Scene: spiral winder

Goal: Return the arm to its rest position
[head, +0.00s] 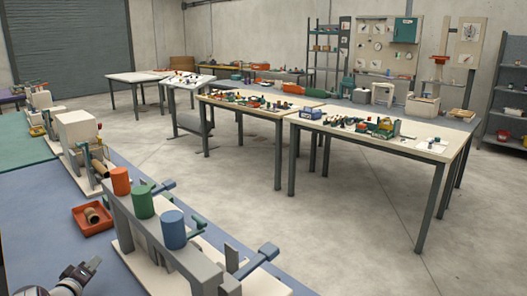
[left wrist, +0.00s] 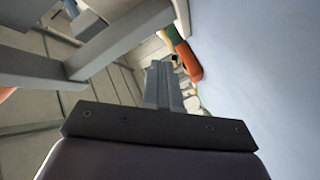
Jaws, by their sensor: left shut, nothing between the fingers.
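My left gripper (head: 91,267) shows at the bottom left of the head view, above the blue bench top. Its fingers are together with nothing between them. In the left wrist view the shut fingers (left wrist: 162,84) point away from the camera over a tilted scene. The spiral winder (head: 165,240) stands to the right of the gripper, apart from it. It has a grey frame on a white base, with orange (head: 121,181), green (head: 143,201) and blue (head: 173,230) cylinders on top. My right gripper is not in view.
A red tray (head: 93,219) with a brown tube (head: 92,215) lies on the blue bench (head: 40,236), beyond the gripper. A white machine (head: 78,140) stands further back. Tables with small parts (head: 380,140) stand across the room. The grey floor (head: 350,232) between is clear.

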